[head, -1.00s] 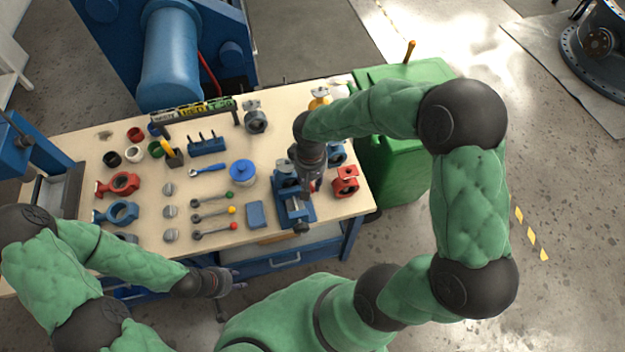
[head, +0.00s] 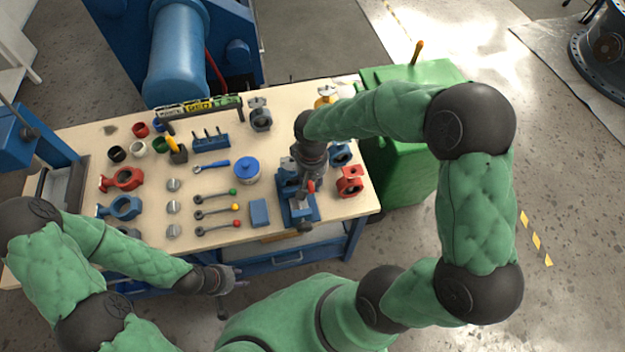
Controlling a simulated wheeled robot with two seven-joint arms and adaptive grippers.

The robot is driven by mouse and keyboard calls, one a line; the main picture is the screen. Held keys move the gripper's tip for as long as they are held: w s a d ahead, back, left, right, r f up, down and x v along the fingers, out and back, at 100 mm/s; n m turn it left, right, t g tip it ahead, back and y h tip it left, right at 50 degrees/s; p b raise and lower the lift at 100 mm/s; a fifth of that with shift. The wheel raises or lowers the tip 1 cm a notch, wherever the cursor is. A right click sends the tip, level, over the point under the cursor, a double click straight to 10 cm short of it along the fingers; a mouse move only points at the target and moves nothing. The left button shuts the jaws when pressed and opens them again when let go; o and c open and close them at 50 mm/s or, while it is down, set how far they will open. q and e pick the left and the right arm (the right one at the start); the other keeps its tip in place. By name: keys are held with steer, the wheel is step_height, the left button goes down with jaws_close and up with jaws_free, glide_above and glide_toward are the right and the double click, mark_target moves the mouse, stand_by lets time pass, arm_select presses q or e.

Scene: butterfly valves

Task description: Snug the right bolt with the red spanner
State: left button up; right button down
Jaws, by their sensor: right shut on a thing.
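My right gripper (head: 306,184) points down over the blue vice (head: 303,209) near the right front of the bench. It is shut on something. A small red piece (head: 311,186) shows at its fingers, seemingly part of the red spanner. The gripper and arm hide most of the spanner and whatever the vice holds, and I cannot make out the right bolt. My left gripper (head: 240,277) hangs in front of the bench edge, empty, with its fingers apart.
A red valve body (head: 350,182) stands close right of the vice. A blue block (head: 260,212) and several ball-ended levers (head: 217,212) lie to its left. A green cabinet (head: 407,165) adjoins the bench.

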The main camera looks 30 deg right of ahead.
steer(key=shift+a, duration=0.15)
steer(key=shift+w+a+m+b, duration=0.1)
steer(key=shift+a+m+b, duration=0.3)
steer(key=shift+m, duration=0.2)
steer(key=shift+w+a+m+b, duration=0.15)
steer(key=shift+a+m+b, duration=0.25)
steer(key=shift+a+m, duration=0.15)
stand_by(0.5)
steer(key=shift+w+a+m+b, duration=0.25)
steer(key=shift+a+m+b, duration=0.15)
steer(key=shift+m, duration=0.25)
steer(key=shift+a, duration=0.1)
